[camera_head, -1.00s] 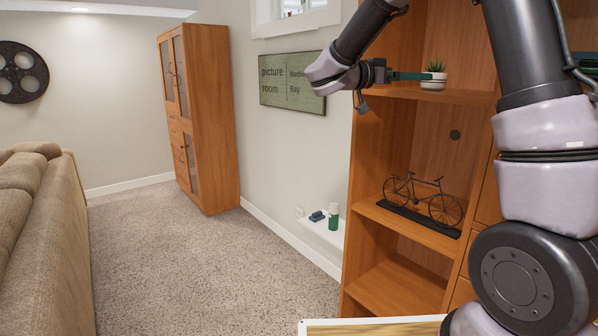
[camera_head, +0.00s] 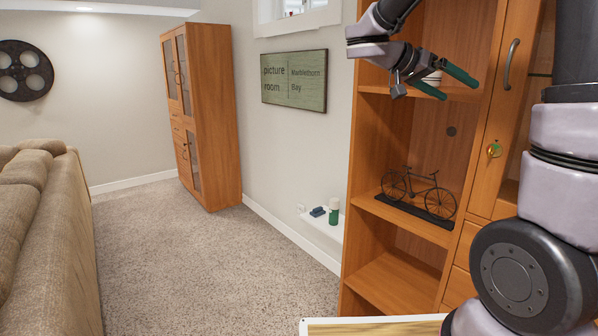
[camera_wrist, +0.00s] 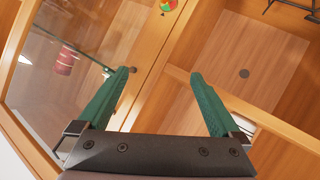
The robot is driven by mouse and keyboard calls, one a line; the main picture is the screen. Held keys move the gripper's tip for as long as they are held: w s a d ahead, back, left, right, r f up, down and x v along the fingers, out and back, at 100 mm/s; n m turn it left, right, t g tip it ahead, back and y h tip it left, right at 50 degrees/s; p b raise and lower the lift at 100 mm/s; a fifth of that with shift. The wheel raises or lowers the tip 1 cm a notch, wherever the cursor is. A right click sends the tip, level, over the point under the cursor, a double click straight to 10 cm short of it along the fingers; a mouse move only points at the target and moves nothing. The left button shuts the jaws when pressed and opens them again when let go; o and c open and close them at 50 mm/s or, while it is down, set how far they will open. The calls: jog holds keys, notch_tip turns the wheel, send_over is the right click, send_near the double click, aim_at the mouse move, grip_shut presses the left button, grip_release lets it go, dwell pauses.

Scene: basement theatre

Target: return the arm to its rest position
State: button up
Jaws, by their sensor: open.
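My gripper (camera_head: 446,84) is at the upper right of the head view, in front of the upper shelf of the wooden bookcase (camera_head: 360,180). Its two green fingers are apart, with nothing between them. In the wrist view the open fingers (camera_wrist: 166,85) point toward the bookcase front, seen tilted. My arm comes down from the top of the head view, and another part of it fills the right edge. A white pot (camera_head: 433,78) stands on the upper shelf, mostly hidden behind my gripper.
A bicycle model (camera_head: 420,192) stands on the middle shelf. A glass cabinet door with a handle (camera_head: 510,64) is right of the shelves. A low white ledge (camera_head: 322,224) holds small items. A sofa (camera_head: 45,240) is at left; carpet (camera_head: 190,270) between is clear.

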jog(key=s+a+f+n+y, duration=0.1)
jog(key=s+f+n+y, duration=0.35)
jog(key=s+y, duration=0.5)
jog(key=s+a+r+n+t+y, duration=0.1)
jog(key=s+a+n+t+y, duration=0.2)
jog(key=s+a+t+y, duration=0.2)
jog(key=shift+s+a+y, duration=0.2)
jog(key=shift+a+y, duration=0.15)
jog(key=shift+a, duration=1.55)
jog(key=shift+r, duration=0.1)
